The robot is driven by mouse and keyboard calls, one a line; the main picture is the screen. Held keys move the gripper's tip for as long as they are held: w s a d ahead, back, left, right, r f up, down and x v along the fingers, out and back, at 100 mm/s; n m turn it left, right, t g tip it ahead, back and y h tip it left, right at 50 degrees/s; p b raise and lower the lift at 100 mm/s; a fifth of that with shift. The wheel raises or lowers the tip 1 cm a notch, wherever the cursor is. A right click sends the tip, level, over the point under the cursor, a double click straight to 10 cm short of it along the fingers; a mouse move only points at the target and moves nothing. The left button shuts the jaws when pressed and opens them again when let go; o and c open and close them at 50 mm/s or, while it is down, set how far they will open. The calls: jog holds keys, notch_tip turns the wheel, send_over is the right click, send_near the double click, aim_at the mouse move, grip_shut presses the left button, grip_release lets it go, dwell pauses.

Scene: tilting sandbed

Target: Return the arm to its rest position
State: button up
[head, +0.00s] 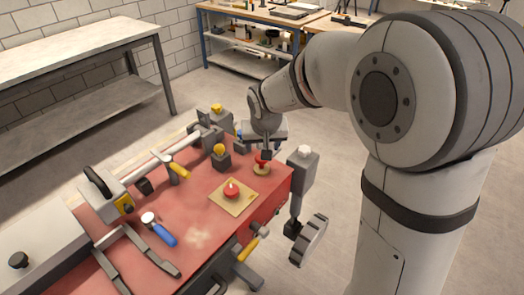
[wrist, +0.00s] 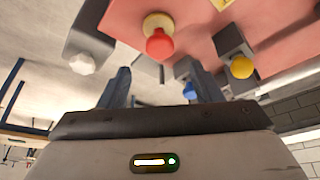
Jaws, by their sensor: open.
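My gripper (head: 266,154) hangs at the end of my bent arm, over the right back part of the red bench top (head: 200,190). In the wrist view, its two dark fingers stand apart with nothing held between them. A red knob on a yellow base (head: 262,166) is close below the gripper in the head view. The wrist view shows this red knob (wrist: 159,43) beyond the fingertips. I cannot tell from these views whether the fingers touch anything.
A grey post with a white knob (head: 304,152) and a handwheel (head: 309,240) stand at the bench's right edge. Yellow-knobbed blocks (head: 220,155) are left of the gripper. A red button on a yellow plate (head: 231,191) sits nearer. Open floor lies behind the bench.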

jog(key=shift+v, duration=1)
jog(key=s+d+r+g, duration=0.1)
jog(key=s+d, duration=0.6)
jog(key=s, duration=0.4)
jog(key=s+d+r+m+g, duration=0.1)
jog(key=s+d, duration=0.7)
jog(key=s, duration=0.3)
jog(key=shift+s+h, duration=0.3)
jog(key=shift+s, duration=0.05)
jog(key=shift+d, duration=0.15)
jog(key=shift+c, duration=0.5)
